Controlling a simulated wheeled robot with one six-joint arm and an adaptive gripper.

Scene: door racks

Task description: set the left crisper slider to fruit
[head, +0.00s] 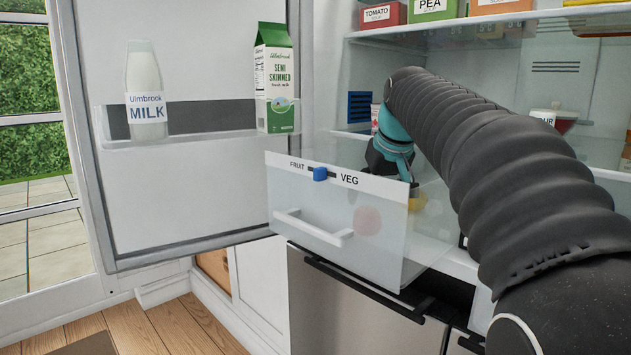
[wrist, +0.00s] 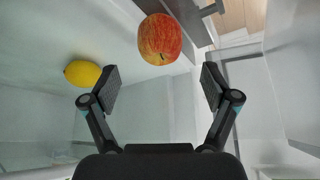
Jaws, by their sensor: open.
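The left crisper drawer (head: 300,235) is pulled out, with a clear front and a white handle (head: 313,228). Its blue slider (head: 320,174) sits on a dark track between the FRUIT label at left and the VEG label at right. A red apple (wrist: 160,39) lies beyond the fingertips and a lemon (wrist: 83,73) to the left.
The open fridge door (head: 190,200) stands at left, holding a milk bottle (head: 146,95) and a green-topped milk carton (head: 274,80). A fridge shelf (head: 470,35) with soup boxes is above. The space in front of the drawer face looks clear.

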